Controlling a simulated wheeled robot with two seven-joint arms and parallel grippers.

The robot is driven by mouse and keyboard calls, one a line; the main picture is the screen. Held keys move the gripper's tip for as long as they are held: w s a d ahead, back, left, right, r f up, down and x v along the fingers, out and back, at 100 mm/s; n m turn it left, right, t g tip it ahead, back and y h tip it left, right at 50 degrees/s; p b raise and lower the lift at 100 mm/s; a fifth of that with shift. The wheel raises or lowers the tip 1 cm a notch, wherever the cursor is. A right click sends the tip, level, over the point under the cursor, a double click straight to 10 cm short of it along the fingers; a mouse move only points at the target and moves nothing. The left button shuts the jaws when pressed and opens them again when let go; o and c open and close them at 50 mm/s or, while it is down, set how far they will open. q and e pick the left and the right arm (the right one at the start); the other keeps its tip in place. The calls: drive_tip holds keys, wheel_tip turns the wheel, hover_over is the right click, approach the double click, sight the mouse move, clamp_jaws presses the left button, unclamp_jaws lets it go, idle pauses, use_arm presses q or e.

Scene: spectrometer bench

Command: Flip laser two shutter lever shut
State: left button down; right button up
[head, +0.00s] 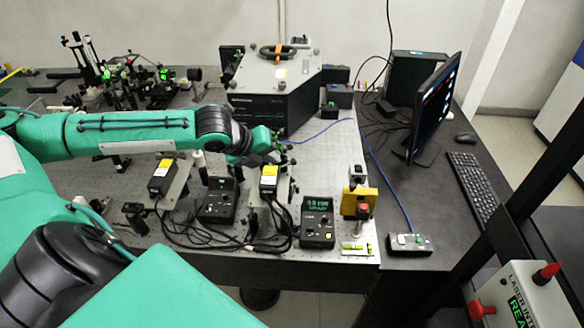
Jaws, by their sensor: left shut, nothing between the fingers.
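Two small black laser boxes with yellow labels stand on the perforated bench, a left one (162,179) and a right one (269,182). I cannot read which is laser two. My left gripper (283,151) is at the back end of the right laser box, just above or behind it; contact cannot be judged. Its fingers are small and dark here, shut and empty. No shutter lever can be made out clearly; the gripper and wrist cover the area behind the right box. My right gripper is out of view.
Controllers, left (219,201) and right (318,223), stand by the lasers with looping black cables. A yellow box with a red button (360,204) is to the right. A large black spectrometer (275,90) stands behind my wrist. A monitor (434,107) and keyboard (477,184) are further right.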

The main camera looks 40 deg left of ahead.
use_arm(q)
drive_tip(key=shift+p+x, duration=0.3)
drive_tip(key=shift+x, duration=0.5)
drive_tip(key=p+x, duration=0.2)
drive_tip(key=x, duration=0.6)
drive_tip(key=shift+w+f, duration=0.15)
drive_tip(key=shift+d, duration=0.2)
